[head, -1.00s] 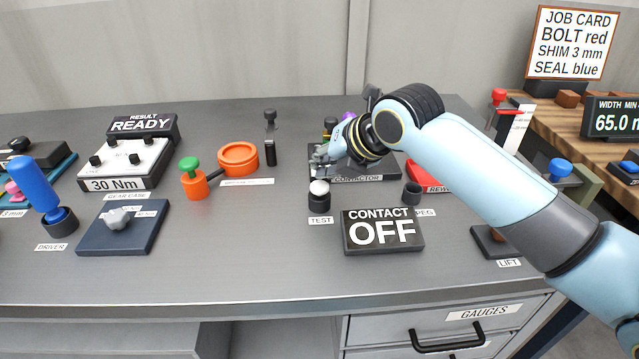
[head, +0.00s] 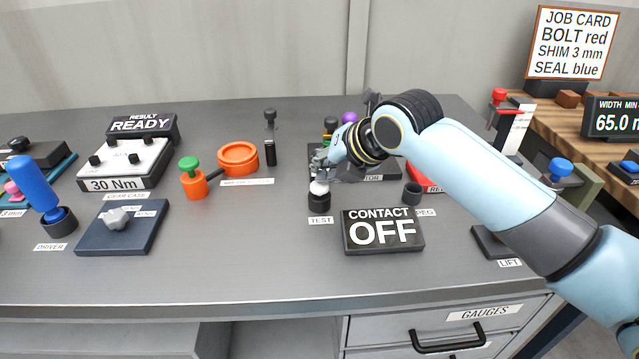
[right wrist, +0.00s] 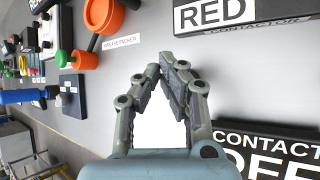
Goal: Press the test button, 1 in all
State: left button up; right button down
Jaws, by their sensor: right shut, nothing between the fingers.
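The test button is a white cap (head: 319,188) on a short black cylinder behind the TEST label on the grey bench. My right gripper (head: 320,164) is shut and empty, with its fingertips just above and behind the cap; I cannot tell whether they touch it. In the right wrist view the gripper (right wrist: 168,72) has its fingers drawn together at the tips, and a white surface (right wrist: 160,126), likely the cap, fills the gap between them. A CONTACT sign (head: 383,232) in front reads OFF. My left gripper is not in view.
The contactor panel (head: 316,152) lies behind the button, partly hidden by my arm. A dark peg holder (head: 412,193) stands to the right. An orange grease packer (head: 238,158) and a dark upright tool (head: 270,150) stand to the left. The front bench strip is clear.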

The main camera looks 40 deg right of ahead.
jog(key=shift+f+b, duration=0.35)
jog(key=shift+f, duration=0.3)
dwell(0.4)
jog(key=shift+r, duration=0.1)
jog(key=shift+r+p, duration=1)
jog(key=shift+p, duration=0.05)
notch_tip(320, 180, up, 5)
jog(key=p, duration=0.5)
jog(key=shift+r, duration=0.1)
dwell(0.5)
